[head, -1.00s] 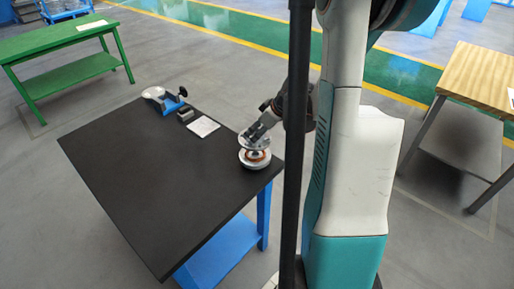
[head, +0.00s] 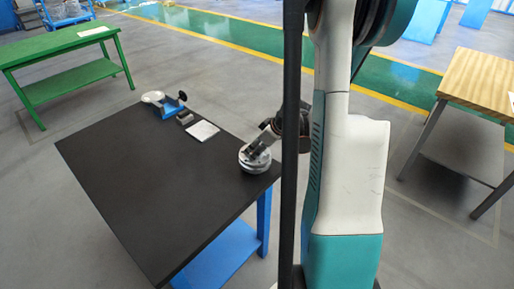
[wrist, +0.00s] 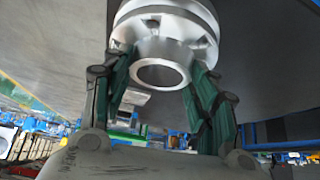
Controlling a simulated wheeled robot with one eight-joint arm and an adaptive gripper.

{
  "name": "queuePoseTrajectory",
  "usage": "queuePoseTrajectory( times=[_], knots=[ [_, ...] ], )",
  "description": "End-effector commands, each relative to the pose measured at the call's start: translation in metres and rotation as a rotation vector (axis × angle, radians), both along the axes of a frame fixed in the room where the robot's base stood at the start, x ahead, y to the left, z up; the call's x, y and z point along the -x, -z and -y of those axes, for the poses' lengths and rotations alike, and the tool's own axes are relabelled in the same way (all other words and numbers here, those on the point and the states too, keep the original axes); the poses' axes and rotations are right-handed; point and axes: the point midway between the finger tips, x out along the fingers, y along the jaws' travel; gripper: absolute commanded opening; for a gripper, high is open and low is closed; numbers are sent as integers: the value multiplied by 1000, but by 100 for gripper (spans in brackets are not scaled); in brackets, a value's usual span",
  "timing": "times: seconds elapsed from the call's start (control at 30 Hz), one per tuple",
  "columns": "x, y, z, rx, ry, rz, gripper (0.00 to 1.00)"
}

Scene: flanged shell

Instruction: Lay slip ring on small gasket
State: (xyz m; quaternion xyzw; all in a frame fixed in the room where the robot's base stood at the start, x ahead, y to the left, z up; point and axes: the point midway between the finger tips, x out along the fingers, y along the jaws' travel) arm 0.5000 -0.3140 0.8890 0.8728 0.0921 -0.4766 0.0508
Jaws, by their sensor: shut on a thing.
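My gripper (head: 264,147) is at the right edge of the black table, shut on the pale metal slip ring (head: 253,153). In the wrist view, the green-padded fingers (wrist: 161,60) clasp the ring's hollow collar (wrist: 150,47) from both sides. The slip ring sits over the round metal shell (head: 255,169), very close to it or touching; I cannot tell which. The small gasket is hidden from view under the slip ring. In the wrist view a wide pale disc lies beyond the collar; I cannot tell where ring ends and shell begins.
The black table (head: 150,195) is mostly clear. At its far end are a blue clamp-like fixture with a pale round part (head: 165,103), a small dark block (head: 185,118) and a white sheet (head: 202,130). A green table (head: 70,45) and a wooden-topped table (head: 480,80) stand apart.

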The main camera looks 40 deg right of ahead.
Motion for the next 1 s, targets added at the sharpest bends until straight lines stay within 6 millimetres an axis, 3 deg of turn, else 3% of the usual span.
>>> queuePoseTrajectory(
  times=[0.03, 0.07, 0.13, 0.6, 1.0],
  knots=[
    [0, 2, 0, 0, 0, 1, 0],
    [0, 2, 0, 0, 0, 0, 56],
    [0, 2, 0, 0, 0, 0, 72],
    [1, -4, 0, 0, 0, 0, 74],
    [41, -68, 9, -1, 3, 0, 74]
  ],
)
